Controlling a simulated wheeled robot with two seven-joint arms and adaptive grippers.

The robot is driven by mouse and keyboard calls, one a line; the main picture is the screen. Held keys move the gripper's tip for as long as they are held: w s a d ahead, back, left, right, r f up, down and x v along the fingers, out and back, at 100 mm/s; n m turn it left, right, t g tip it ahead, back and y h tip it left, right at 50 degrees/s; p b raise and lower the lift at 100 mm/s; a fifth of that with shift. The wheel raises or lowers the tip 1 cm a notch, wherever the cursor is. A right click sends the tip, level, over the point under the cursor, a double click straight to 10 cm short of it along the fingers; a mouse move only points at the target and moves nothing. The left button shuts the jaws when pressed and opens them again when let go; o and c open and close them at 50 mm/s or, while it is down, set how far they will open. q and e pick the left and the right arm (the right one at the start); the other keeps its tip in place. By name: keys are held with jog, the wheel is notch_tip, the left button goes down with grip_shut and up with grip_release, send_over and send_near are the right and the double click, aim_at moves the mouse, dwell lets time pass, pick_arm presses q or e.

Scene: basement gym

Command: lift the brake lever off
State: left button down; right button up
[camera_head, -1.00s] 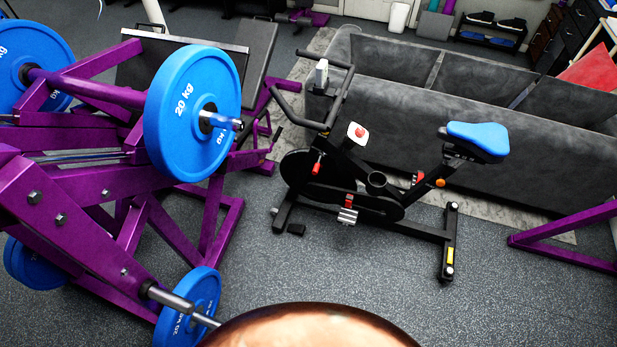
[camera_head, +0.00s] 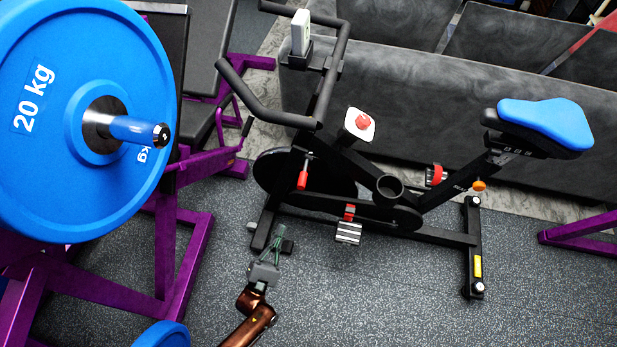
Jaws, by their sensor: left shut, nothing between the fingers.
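The exercise bike (camera_head: 395,215) stands in the middle of the head view, black with a blue saddle (camera_head: 545,123). A lever with a red grip (camera_head: 303,180), which looks like the brake lever, hangs at the front of its frame beside the flywheel cover (camera_head: 275,178). A red knob (camera_head: 362,123) on a white plate sits higher on the frame. My left gripper (camera_head: 279,232) is shut and empty, below the red grip and apart from it, in front of the bike's front foot. My right gripper is not in view.
A purple weight machine with a large blue 20 kg plate (camera_head: 45,150) takes up the left. The bike's handlebar (camera_head: 265,108) reaches above the red grip. Speckled floor (camera_head: 400,300) is free in front.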

pick_arm(q)
jog(key=shift+w+d+r+n+t+h+b, duration=0.15)
jog(key=shift+w+r+n+t+b, duration=0.1)
jog(key=shift+r+n, duration=0.35)
jog(key=shift+w+d+r+n+t+h+b, duration=0.15)
jog(key=shift+w+r+n+t, duration=0.1)
jog(key=shift+r+n, duration=0.35)
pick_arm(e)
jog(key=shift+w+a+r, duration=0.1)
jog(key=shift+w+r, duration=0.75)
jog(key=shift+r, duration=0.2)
pick_arm(q)
jog(key=shift+f, duration=0.1)
jog(key=b, duration=0.1)
send_near(303, 177)
jog(key=shift+w+d+r, duration=0.15)
jog(key=shift+w+d, duration=0.15)
jog(key=shift+w, duration=0.5)
jog(key=shift+w+d+r, duration=0.1)
jog(key=shift+w+d, duration=0.25)
jog(key=shift+w, duration=0.45)
jog(key=shift+w+d+r, duration=0.15)
jog(key=shift+w+d, duration=0.15)
jog(key=shift+w, duration=0.55)
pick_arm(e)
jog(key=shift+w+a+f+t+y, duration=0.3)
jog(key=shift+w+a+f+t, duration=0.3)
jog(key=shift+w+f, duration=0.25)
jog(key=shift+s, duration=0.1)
